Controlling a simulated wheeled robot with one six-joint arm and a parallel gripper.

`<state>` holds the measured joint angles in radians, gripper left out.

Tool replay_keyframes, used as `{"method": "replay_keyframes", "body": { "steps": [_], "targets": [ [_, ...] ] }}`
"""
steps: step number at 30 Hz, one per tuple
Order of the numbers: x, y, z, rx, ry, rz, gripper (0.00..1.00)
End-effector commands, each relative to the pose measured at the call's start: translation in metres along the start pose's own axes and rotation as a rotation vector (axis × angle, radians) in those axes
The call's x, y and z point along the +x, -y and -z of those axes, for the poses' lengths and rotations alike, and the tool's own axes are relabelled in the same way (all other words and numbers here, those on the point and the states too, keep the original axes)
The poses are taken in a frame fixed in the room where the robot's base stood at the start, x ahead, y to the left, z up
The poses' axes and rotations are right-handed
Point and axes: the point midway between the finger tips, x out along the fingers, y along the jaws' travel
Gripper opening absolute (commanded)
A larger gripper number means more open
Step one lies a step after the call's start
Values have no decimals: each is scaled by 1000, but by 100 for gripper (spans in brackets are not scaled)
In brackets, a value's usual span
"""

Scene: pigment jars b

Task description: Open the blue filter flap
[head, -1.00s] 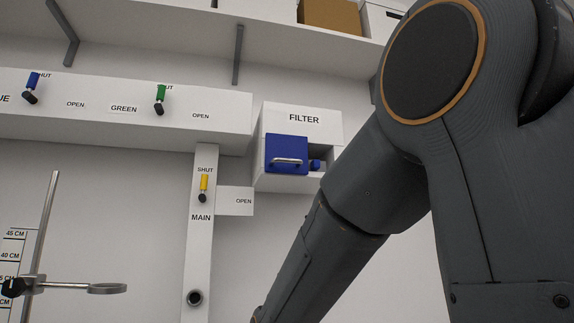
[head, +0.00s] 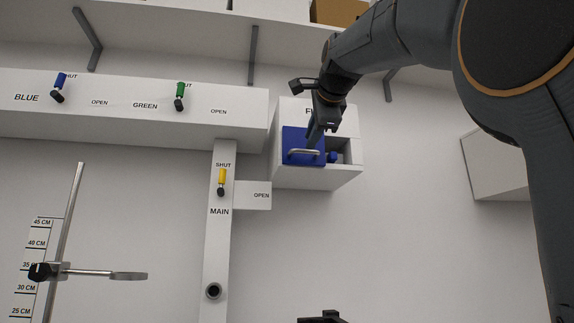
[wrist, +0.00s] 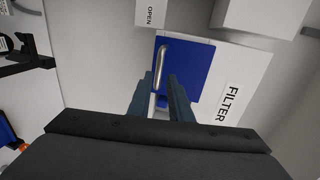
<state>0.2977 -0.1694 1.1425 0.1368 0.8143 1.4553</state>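The blue filter flap (head: 296,139) is a flat panel with a silver bar handle (head: 303,152), on the front of the white filter box (head: 315,178). It covers the left part of the box front. A small blue piece (head: 333,157) shows in the recess to its right. My gripper (head: 315,141) is in front of the flap's right part and hides some of the FILTER label. In the wrist view the fingers (wrist: 160,78) are apart, with the handle (wrist: 162,62) of the flap (wrist: 188,72) lined up between them. I cannot tell whether they touch it.
Blue (head: 59,85), green (head: 180,94) and yellow (head: 222,180) valve levers stand left of the filter box. A shelf runs above. A stand with a ring (head: 128,276) is at lower left.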

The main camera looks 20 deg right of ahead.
Motion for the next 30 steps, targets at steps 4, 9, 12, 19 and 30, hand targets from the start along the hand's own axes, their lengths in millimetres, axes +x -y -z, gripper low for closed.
{"method": "replay_keyframes", "body": {
  "steps": [4,9,12,19,30],
  "targets": [
    [23,-2,0,-2,0,-5,18],
    [49,-2,0,-3,0,-6,18],
    [61,-1,0,-3,0,-4,18],
    [72,-2,0,-4,0,-3,18],
    [72,-2,0,-4,0,-3,0]
  ]
}}
